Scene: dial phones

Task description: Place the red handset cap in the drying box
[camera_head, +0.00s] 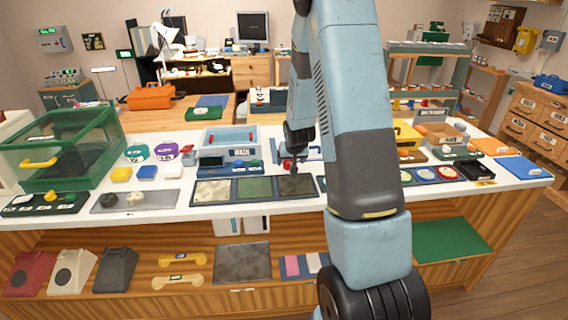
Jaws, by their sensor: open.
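My arm reaches from the top of the view over the white counter. My gripper (292,165) is open, low over the counter's middle, just right of a blue box marked with white letters. A small red thing (286,164) shows at the fingertips. It may be the red handset cap, but it is too small to tell, and I cannot tell whether the fingers touch it. A large clear green box (62,150) with a yellow handle stands at the counter's left end. It may be the drying box; no label is readable. My arm hides part of the counter right of the gripper.
In front of the gripper lies a tray with three coloured panels (254,188). Yellow, blue and white sponge-like blocks (146,172) and a grey tray (134,201) lie between the green box and the blue box. Round dials (424,174) lie to the right. Phones (73,271) stand on the lower shelf.

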